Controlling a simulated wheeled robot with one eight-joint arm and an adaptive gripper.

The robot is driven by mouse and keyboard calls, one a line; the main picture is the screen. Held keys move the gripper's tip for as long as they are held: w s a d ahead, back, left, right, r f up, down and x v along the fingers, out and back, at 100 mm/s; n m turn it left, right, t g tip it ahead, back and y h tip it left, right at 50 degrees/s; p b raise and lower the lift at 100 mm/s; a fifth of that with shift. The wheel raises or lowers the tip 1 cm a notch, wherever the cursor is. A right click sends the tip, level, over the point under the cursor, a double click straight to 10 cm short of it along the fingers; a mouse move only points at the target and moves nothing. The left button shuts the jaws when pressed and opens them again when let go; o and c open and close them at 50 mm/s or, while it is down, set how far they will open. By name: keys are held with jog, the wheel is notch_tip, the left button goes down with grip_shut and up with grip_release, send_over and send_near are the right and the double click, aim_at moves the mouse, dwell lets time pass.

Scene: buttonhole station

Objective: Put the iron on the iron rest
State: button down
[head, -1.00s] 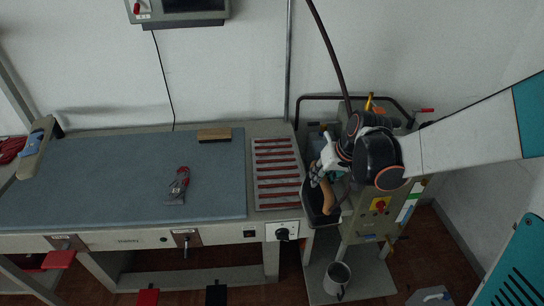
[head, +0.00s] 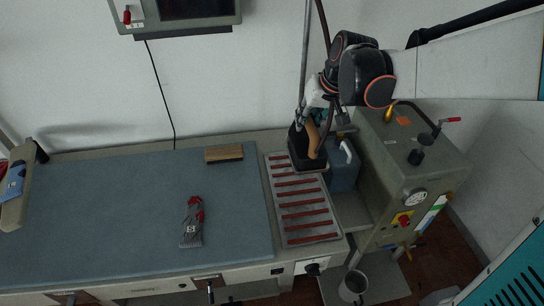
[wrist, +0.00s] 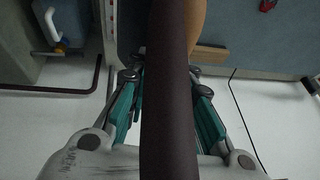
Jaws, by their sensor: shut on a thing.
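The iron (head: 298,150) has a dark body and a tan handle (head: 313,138). My gripper (head: 315,115) is shut on it, at the back end of the iron rest. The iron rest (head: 325,222) is a pale metal plate with several red-brown strips, at the right end of the worktable. The iron overlaps the rest's back edge in the head view; I cannot tell whether it touches. In the wrist view, a dark hose (wrist: 168,90) hides most of the space between my gripper's fingers (wrist: 160,75), and part of the tan handle (wrist: 198,18) shows above.
A wooden block (head: 224,153) and a bundle with red parts (head: 193,222) lie on the blue-grey table pad (head: 110,215). A grey boiler unit (head: 410,170) with a gauge and a blue-grey container (head: 343,172) stand right of the rest. The rest's front is bare.

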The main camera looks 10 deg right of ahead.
notch_tip(320, 180, down, 20)
jog(key=b, duration=0.5)
jog(key=shift+r, duration=0.2)
jog(key=shift+f, duration=0.1)
jog(key=c, duration=1.7)
grip_release()
jog(key=shift+o, duration=1.4)
jog(key=shift+s, duration=0.1)
